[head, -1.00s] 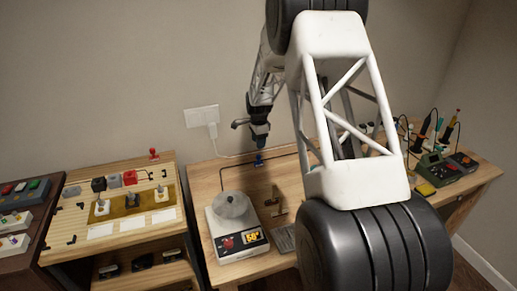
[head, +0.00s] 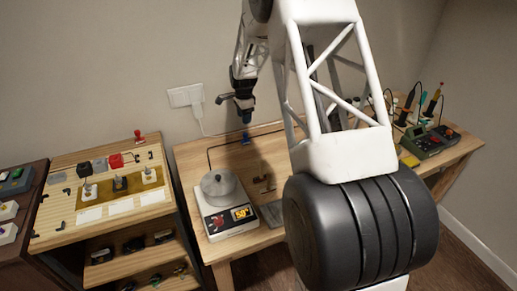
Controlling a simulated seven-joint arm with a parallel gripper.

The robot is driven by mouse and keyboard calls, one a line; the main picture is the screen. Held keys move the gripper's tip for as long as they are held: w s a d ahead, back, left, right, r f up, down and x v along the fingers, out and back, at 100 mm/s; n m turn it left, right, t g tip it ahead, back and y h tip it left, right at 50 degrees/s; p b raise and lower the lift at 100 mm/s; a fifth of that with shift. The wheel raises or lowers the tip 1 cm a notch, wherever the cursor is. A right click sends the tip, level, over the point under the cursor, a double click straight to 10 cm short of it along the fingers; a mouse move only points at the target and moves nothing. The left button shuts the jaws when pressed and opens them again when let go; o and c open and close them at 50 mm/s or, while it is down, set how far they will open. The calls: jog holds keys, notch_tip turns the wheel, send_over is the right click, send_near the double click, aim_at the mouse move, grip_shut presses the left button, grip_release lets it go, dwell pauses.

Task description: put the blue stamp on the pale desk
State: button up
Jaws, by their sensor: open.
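The blue stamp (head: 246,138) is a small blue piece near the back edge of the middle wooden desk, by a black cable. My gripper (head: 246,121) is open, pointing down just above the stamp. Its fingers are too small to see well, and I cannot tell whether they touch the stamp. The pale wooden desk (head: 52,235) with switches stands to the left of the middle desk. A red stamp-like piece (head: 138,137) stands at its back right corner.
The left desk holds toggle switches (head: 120,184), small blocks and white cards. A meter and tools (head: 430,140) stand at the right. My arm hides part of the middle desk.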

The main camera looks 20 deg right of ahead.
jog(key=s+a+r+n+t, duration=0.1)
jog(key=s+a+r+n, duration=0.35)
jog(key=s+r, duration=0.65)
jog(key=s+a+r+n, duration=0.45)
jog(key=s+r, duration=0.55)
jog(key=s, duration=0.4)
jog(key=s+a+n, duration=0.2)
jog(key=s+n, duration=0.1)
jog(key=s, duration=0.7)
jog(key=s+a+n+t, duration=0.1)
jog(key=s+a+n, duration=0.1)
jog(key=s, duration=0.8)
jog(key=s+a+r+n, duration=0.1)
jog(key=s+a+n, duration=0.1)
jog(key=s, duration=0.8)
jog(key=shift+s+a+n+t, duration=0.15)
jog(key=shift+s+n+t, duration=0.2)
jog(key=shift+n, duration=0.45)
